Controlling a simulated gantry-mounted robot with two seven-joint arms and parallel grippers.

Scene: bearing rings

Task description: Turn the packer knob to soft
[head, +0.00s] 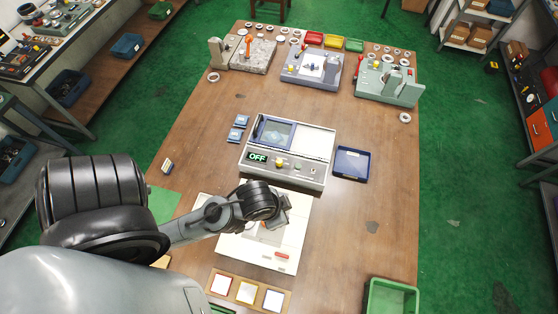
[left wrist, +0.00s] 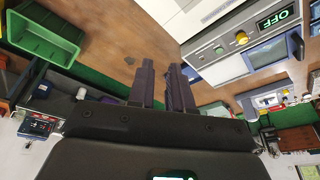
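The packer (head: 318,145) is a grey and white machine in the middle of the table, with a blue-framed window and a green OFF display (head: 259,157). A yellow knob (head: 279,163) sits on its front panel; it also shows in the left wrist view (left wrist: 241,38), beside the OFF display (left wrist: 278,18). Knob markings are too small to read. My left gripper (left wrist: 163,66) has its two dark fingers a little apart, with nothing between them. In the head view it is in front of the packer, apart from it. My right gripper is not visible.
A white panel (head: 232,250) lies under my left arm. A blue tray (head: 352,163) is right of the packer. A green bin (head: 391,296) stands at the front right corner. Several fixtures and rings line the far edge. The table's right side is mostly clear.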

